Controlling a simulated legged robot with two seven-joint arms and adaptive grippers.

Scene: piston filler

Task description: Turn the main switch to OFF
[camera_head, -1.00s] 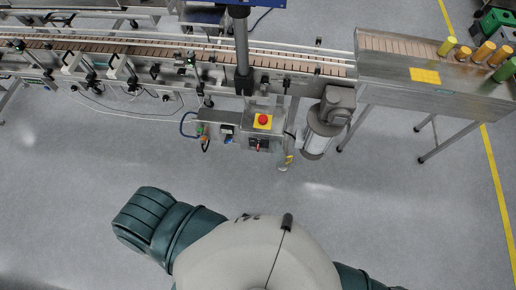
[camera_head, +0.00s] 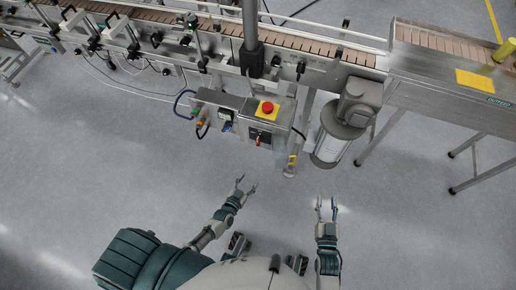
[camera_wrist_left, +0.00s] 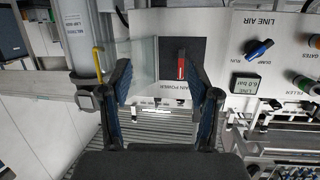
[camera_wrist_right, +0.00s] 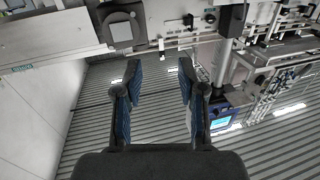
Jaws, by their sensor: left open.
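The main switch is a red handle (camera_wrist_left: 181,66) on a black plate marked MAIN POWER, on the front of the machine's control box. It also shows in the head view (camera_head: 258,140), below the red emergency button. In the left wrist view the handle stands upright, between my left fingertips in the picture. My left gripper (camera_head: 247,187) is open and empty, short of the box. It also shows in the left wrist view (camera_wrist_left: 166,82). My right gripper (camera_head: 327,202) is open and empty, lower right of the box. It also shows in the right wrist view (camera_wrist_right: 159,75).
A clear panel (camera_wrist_left: 145,58) stands beside the switch plate. A blue LINE AIR knob (camera_wrist_left: 259,49) and a pressure display (camera_wrist_left: 244,83) are to its right. The emergency button (camera_head: 267,108) is on top of the box. A motor (camera_head: 340,135) hangs to the right. The floor in front is clear.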

